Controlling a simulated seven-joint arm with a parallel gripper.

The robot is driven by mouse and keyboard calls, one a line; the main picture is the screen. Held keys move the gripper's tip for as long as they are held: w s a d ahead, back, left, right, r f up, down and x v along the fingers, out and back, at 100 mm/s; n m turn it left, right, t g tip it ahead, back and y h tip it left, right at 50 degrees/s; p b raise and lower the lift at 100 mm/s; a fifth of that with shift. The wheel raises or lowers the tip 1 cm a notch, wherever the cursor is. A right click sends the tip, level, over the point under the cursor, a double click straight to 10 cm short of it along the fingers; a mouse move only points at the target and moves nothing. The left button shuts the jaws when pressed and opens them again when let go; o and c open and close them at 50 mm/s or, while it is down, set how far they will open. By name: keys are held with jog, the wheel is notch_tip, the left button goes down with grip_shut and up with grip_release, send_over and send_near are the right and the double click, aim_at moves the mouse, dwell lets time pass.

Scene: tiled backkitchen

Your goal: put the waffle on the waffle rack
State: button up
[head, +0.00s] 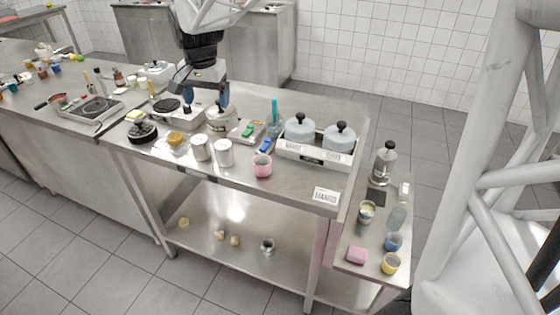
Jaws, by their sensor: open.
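My gripper (205,100) is open, pointing down above the back of the steel table, with nothing visible between its fingers. I cannot clearly make out a waffle rack.
A black round object (143,131), two pale canisters (224,152) and a pink cup (262,165) line the front edge. Two lidded blue-grey pots (300,128) stand in a white holder at the right. The table's front right is mostly clear around a label card (326,196).

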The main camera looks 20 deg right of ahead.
jog(key=s+d+f+n, duration=0.1)
jog(key=s+d+n, duration=0.1)
jog(key=s, duration=0.8)
jog(key=s+d+f+n+t, duration=0.1)
jog(key=s+d+n, duration=0.1)
jog(key=s, duration=0.9)
jog(key=s+d+f+n, duration=0.1)
jog(key=s+d+n, duration=0.1)
jog(key=s, duration=0.9)
jog(key=shift+d+f, duration=0.4)
jog(key=shift+d, duration=0.45)
